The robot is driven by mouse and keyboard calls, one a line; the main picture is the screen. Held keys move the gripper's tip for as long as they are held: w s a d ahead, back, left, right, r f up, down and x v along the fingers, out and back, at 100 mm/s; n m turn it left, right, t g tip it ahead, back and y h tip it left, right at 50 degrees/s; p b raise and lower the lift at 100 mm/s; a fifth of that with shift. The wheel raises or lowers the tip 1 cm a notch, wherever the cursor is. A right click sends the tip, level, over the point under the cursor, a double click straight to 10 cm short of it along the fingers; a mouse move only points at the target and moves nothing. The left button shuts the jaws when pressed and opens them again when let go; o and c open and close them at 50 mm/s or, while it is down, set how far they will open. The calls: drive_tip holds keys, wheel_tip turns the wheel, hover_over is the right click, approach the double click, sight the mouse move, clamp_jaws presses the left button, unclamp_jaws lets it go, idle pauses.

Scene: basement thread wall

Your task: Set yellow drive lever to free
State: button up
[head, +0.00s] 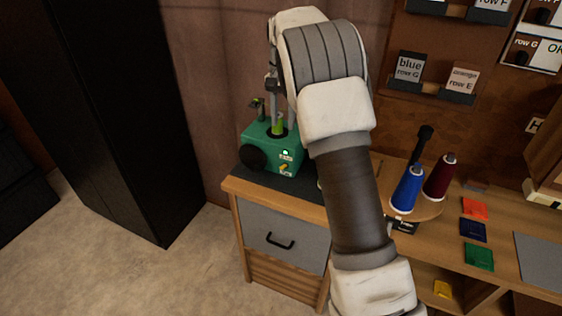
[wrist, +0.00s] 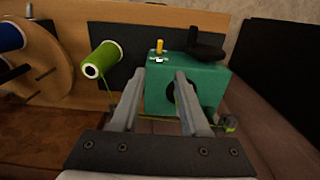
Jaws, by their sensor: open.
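The yellow drive lever (wrist: 160,46) is a short yellow peg on the green winding machine (wrist: 155,85). It stands beside a small white label (wrist: 158,60) that I cannot read. In the head view the lever (head: 284,168) is low on the front of the green machine (head: 262,137). My gripper (wrist: 158,77) is open and empty. Its fingers point toward the machine and overlap it in the wrist view, with the lever beyond their tips. They appear apart from the lever. In the head view my arm hides part of the gripper and the machine's surroundings.
A black handwheel (wrist: 208,47) sits beside the lever. A green thread cone (wrist: 103,60) stands close to the machine, its thread running by my fingers. Blue (head: 407,188) and dark red (head: 440,177) cones stand on a round wooden stand. A black cabinet (head: 110,110) is at left.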

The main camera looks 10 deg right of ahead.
sight(283, 166)
wheel_tip(283, 166, down, 16)
drive_tip(key=shift+r+b, duration=0.1)
drive_tip(key=shift+b, duration=0.9)
clamp_jaws()
